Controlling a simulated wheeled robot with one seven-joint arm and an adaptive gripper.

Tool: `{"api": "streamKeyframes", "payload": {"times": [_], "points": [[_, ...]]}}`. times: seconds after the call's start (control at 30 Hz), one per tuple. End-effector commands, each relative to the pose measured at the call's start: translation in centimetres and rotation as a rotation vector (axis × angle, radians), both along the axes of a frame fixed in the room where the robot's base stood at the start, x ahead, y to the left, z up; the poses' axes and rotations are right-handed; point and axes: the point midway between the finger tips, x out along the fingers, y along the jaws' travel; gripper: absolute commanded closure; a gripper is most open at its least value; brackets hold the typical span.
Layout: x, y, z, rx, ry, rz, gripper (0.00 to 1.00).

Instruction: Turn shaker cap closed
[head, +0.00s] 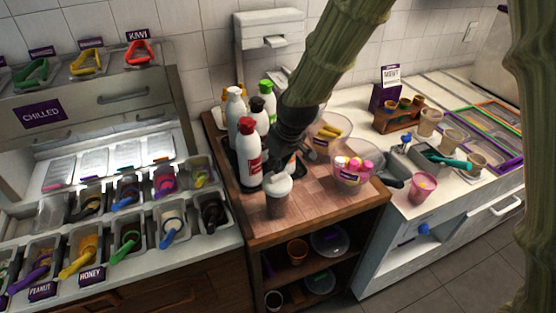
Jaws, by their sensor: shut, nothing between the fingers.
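The shaker (278,204) stands upright near the front edge of the wooden cart, with a dark see-through body. Its rounded white cap (278,185) is on top. I cannot tell whether the cap is turned open or closed. My gripper (276,170) comes down from the upper right and is shut and empty. Its tips are just above or behind the cap. I cannot tell whether they touch it. My gripper partly hides the things behind it.
A red-capped white bottle (248,155) and other bottles stand close left of my gripper. Clear bowls (350,180) stand to the right. The wooden cart top (315,208) is bare right of the shaker. Topping tubs (127,190) fill the left counter.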

Motion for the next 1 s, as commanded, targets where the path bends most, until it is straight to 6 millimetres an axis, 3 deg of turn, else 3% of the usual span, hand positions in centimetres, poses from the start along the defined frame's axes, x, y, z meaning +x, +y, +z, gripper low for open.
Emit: {"api": "streamKeyframes", "payload": {"times": [0.33, 0.73, 1.0], "points": [[-0.6, 0.2, 0.0, 0.000, 0.000, -0.001, 1.00], [1.8, 1.5, 0.2, 0.001, -0.001, -0.015, 1.00], [0.9, 1.6, 2.4, 0.000, -0.001, -0.004, 1.00]]}}
